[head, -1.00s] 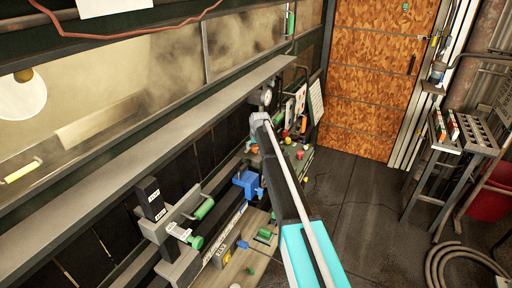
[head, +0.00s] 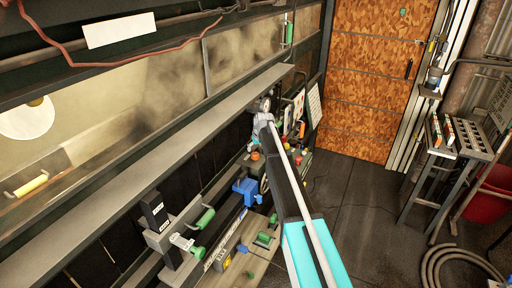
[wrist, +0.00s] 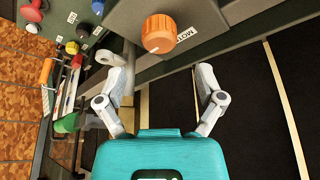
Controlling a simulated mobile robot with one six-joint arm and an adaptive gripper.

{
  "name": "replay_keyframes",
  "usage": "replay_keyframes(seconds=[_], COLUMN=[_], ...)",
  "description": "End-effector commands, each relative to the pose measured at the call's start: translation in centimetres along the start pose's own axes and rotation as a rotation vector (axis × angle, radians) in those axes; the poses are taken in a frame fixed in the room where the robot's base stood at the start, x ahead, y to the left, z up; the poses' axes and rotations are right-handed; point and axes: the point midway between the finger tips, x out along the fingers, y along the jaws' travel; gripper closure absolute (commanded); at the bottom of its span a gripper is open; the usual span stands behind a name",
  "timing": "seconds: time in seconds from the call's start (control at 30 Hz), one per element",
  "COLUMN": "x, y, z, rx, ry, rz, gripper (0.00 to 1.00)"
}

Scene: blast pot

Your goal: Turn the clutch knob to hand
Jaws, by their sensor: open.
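The clutch knob appears to be the orange round knob (wrist: 158,34) on a grey panel at the top of the wrist view. A pale mark shows on its lower part, and a label starting "MOT" (wrist: 187,33) sits to its right. In the head view a small orange knob (head: 255,156) shows just below my gripper (head: 262,122). In the wrist view my gripper (wrist: 163,75) is open and empty, its fingers spread to either side below the knob. The knob is beyond the fingertips, and they do not appear to touch it.
Red, blue and yellow knobs (wrist: 71,47) lie left of the orange knob in the wrist view. A blue block (head: 247,190) and green handles (head: 205,218) line the bench. A long grey ledge (head: 150,160) runs above it.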

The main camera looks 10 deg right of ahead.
Motion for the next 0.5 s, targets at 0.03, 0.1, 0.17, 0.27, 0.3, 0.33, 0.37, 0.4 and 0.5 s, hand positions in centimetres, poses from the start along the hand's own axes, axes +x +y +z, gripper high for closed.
replay_keyframes(seconds=[0.03,0.1,0.17,0.27,0.3,0.33,0.37,0.4,0.5], x=[-0.9,-1.6,-2.1,-3.0,-3.4,-3.7,-3.9,-4.3,-5.2], y=[0.0,0.0,0.0,0.0,0.0,0.0,0.0,0.0,0.0], z=[-0.1,-0.1,-0.1,-0.1,-0.1,-0.1,-0.1,-0.1,-0.1], rx=[0.0,0.0,0.0,0.0,0.001,0.001,0.001,0.001,0.001], ry=[0.0,0.0,0.0,0.0,0.0,0.0,0.0,0.0,0.0], rz=[0.0,0.0,0.0,0.0,0.0,0.0,0.0,0.0,0.0], gripper=[0.13,0.13,0.13,0.13,0.13,0.13,0.13,0.13,0.13])
